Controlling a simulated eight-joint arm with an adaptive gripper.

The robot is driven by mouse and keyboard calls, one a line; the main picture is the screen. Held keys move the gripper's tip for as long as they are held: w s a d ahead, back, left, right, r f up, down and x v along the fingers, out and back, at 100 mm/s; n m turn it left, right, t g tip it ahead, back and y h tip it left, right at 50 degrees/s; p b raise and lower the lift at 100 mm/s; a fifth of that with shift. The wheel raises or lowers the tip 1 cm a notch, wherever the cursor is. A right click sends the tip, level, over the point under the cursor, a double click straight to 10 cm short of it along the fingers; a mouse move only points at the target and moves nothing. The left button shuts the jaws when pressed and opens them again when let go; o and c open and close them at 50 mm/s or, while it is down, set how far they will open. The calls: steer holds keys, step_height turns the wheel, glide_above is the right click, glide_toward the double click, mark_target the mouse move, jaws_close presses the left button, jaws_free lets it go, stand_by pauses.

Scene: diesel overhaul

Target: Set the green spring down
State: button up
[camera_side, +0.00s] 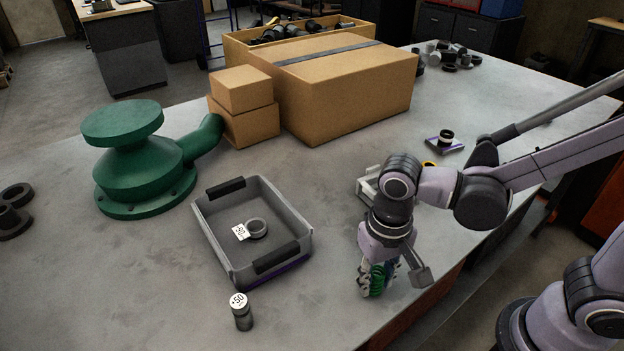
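The green spring (377,279) is upright between the fingers of my gripper (378,281), at the front right of the table. The fingers lie against both its sides, so my gripper looks shut on it. My gripper points down, and the spring's lower end is at or close above the grey tabletop (330,310); I cannot tell whether it touches. The fingers hide part of the spring.
A white fixture (368,186) is partly hidden behind my arm. A green flanged casting (140,165) and cardboard boxes (345,95) stand farther back.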

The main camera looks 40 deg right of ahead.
mark_target(378, 271)
steer(key=shift+o, duration=0.6)
steer(key=shift+r, duration=0.15)
step_height(378, 271, up, 12)
steer(key=shift+f, duration=0.1)
steer(key=w+d+f+n+t, duration=0.1)
steer(key=w+d+t, duration=0.1)
steer(key=d, duration=0.5)
steer(key=w+d+f+n+t, duration=0.2)
steer(key=d+t, duration=0.3)
steer(key=d, duration=0.3)
steer(key=shift+w, duration=0.15)
